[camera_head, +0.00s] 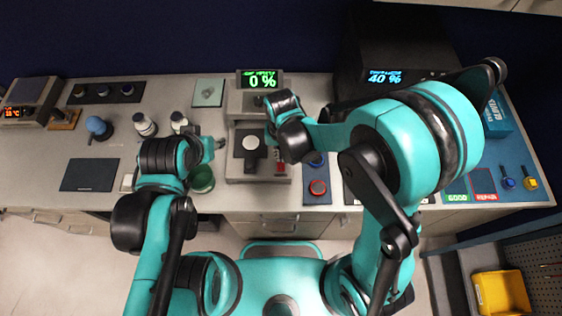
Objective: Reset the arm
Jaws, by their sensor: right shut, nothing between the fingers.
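My right arm reaches up from the lower right and bends back left across the bench. Its gripper (273,133) is shut and empty, above the right side of the grey bench machine (238,170). My left arm rises from the lower left. Its gripper (218,143) points right, beside the machine's left side, and is too small and partly hidden to tell whether it is open. I cannot tell whether either gripper touches anything.
The machine's display (260,80) reads 0 %. A green round container (202,180) stands near the left gripper, with white bottles (144,124) further left. A black box (400,50) stands behind the right arm. A yellow bin (502,292) is at lower right.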

